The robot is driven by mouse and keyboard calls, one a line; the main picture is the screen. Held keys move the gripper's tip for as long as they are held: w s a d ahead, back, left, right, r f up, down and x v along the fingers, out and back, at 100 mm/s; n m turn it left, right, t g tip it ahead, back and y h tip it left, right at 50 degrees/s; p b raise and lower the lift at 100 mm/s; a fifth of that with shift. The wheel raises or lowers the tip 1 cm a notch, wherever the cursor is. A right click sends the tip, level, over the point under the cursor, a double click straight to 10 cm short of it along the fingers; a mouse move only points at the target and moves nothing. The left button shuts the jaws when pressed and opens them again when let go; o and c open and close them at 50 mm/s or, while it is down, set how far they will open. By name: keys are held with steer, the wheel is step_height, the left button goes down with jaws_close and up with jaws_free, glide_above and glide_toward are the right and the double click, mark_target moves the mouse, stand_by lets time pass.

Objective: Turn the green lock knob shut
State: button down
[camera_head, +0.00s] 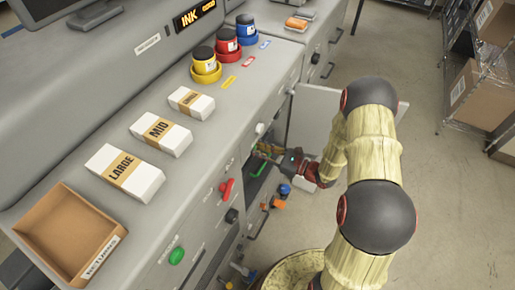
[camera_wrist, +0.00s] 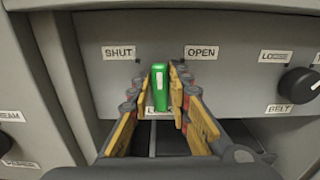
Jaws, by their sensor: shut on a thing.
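The green lock knob (camera_wrist: 160,88) is an upright green handle with a small white mark, on a grey panel in the middle of the wrist view. It stands between the SHUT label (camera_wrist: 118,52) on its left and the OPEN label (camera_wrist: 201,52) on its right, pointing roughly straight up. My gripper (camera_wrist: 158,92) has its yellow-padded fingers on either side of the knob and is shut on it. A label below the knob is mostly hidden by the fingers. In the head view, my gripper (camera_head: 264,158) reaches the cabinet's front, and the knob is hard to make out there.
A black BELT knob (camera_wrist: 299,85) is right of the green one. In the head view, a red handle (camera_head: 227,190) and a round green button (camera_head: 176,256) stick out from the cabinet front. An open pale door (camera_head: 312,115) stands beyond my gripper. Open floor lies to the right.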

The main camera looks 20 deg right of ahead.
steer(key=shift+s+a+f+n+b, duration=0.1)
steer(key=shift+n+b, duration=0.4)
steer(key=shift+n, duration=0.9)
steer(key=shift+s+a+f+n+b, duration=0.1)
steer(key=shift+n+b, duration=0.45)
steer(key=shift+n, duration=0.85)
steer(key=shift+s+a+f+n+b, duration=0.1)
steer(key=shift+n+b, duration=0.4)
steer(key=shift+n, duration=0.9)
steer(key=c, duration=1.8)
jaws_free()
steer(key=shift+r, duration=0.1)
steer(key=shift+o, duration=0.2)
steer(key=shift+d, duration=0.1)
steer(key=v, duration=1.2)
